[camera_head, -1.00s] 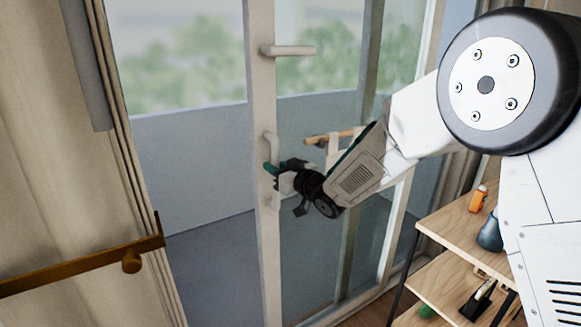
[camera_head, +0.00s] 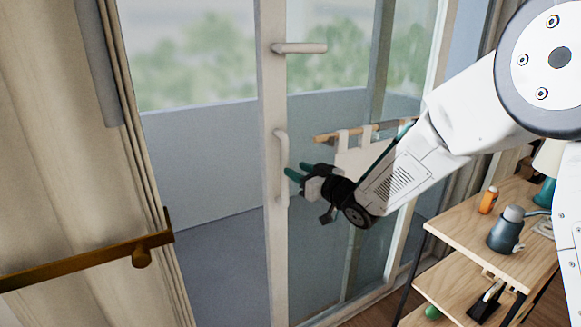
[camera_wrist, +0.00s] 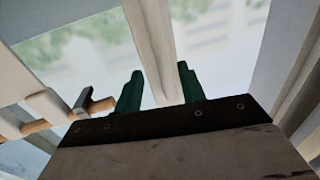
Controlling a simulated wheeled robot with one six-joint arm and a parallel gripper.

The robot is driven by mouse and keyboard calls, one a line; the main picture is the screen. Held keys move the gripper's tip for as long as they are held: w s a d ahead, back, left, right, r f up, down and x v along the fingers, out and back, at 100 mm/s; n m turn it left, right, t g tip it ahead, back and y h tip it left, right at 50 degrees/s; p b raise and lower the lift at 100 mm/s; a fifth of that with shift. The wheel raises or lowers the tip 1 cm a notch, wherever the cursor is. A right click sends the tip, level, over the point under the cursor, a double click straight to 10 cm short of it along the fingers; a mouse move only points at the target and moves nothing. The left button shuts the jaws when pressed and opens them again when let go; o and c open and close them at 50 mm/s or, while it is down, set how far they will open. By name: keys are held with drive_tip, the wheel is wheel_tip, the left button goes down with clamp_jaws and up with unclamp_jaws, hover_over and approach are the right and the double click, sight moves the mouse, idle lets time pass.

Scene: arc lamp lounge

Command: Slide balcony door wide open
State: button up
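The balcony door is a pale-framed glass panel whose front stile (camera_head: 271,240) stands left of centre in the head view. Left of this stile is a wide open gap onto the balcony. A vertical pull handle (camera_head: 281,150) is on the stile, with a horizontal lever (camera_head: 300,48) above it. My gripper (camera_head: 297,171) is just right of the pull handle, its dark green fingers pointing toward it. In the wrist view my gripper (camera_wrist: 160,85) has its fingers apart and empty, with a pale upright bar (camera_wrist: 152,40) showing beyond and between them. Contact with the handle is not visible.
A wooden shelf unit (camera_head: 460,222) with an orange bottle (camera_head: 488,200) and a blue-grey jug (camera_head: 506,228) stands at the right, below my arm.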

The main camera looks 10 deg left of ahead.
drive_tip(key=shift+v, duration=1)
